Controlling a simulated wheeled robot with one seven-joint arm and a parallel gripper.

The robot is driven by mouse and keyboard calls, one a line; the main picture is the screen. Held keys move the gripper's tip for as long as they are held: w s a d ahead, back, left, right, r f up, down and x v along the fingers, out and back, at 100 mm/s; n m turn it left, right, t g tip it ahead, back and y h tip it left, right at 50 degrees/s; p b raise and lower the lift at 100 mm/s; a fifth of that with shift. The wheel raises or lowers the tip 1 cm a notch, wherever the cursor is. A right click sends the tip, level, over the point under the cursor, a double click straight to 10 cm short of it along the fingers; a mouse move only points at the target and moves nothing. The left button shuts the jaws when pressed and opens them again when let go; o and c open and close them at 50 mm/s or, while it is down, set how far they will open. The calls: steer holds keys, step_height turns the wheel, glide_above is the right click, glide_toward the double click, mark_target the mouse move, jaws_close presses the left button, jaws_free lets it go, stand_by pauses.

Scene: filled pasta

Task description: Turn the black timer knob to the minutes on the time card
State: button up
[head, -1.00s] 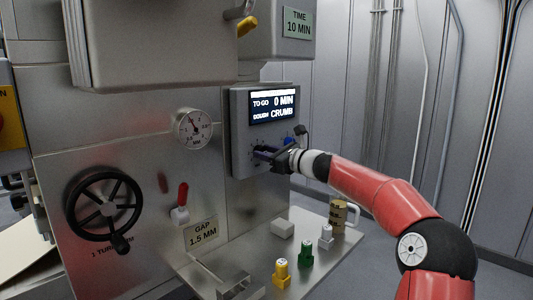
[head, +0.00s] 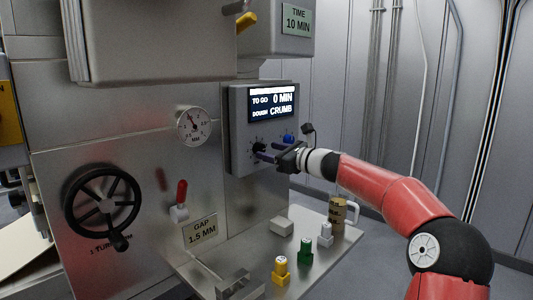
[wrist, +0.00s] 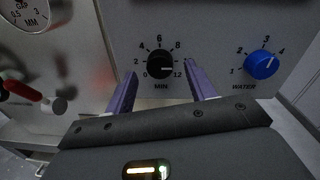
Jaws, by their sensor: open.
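The black timer knob (wrist: 160,66), marked MIN, sits on the grey control panel between my fingertips in the wrist view. Its white line seems to point right, towards the 12; the 10 mark is hidden by a finger. The knob also shows in the head view (head: 259,148). My gripper (wrist: 158,76) is open, its purple fingers on either side of the knob and apparently apart from it. It shows in the head view too (head: 266,156). The time card (head: 297,21) reads TIME 10 MIN. The display (head: 272,104) reads TO GO 0 MIN, DOUGH CRUMB.
A blue WATER knob (wrist: 262,64) is right of the timer knob. A red-handled lever (head: 181,192), a round gauge (head: 194,126) and a handwheel (head: 102,205) are left. Below, a shelf holds yellow (head: 281,270), green (head: 305,251) and white (head: 325,235) pieces and a mug (head: 338,214).

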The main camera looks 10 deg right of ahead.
steer(key=shift+b+v, duration=0.45)
steer(key=shift+v, duration=2.25)
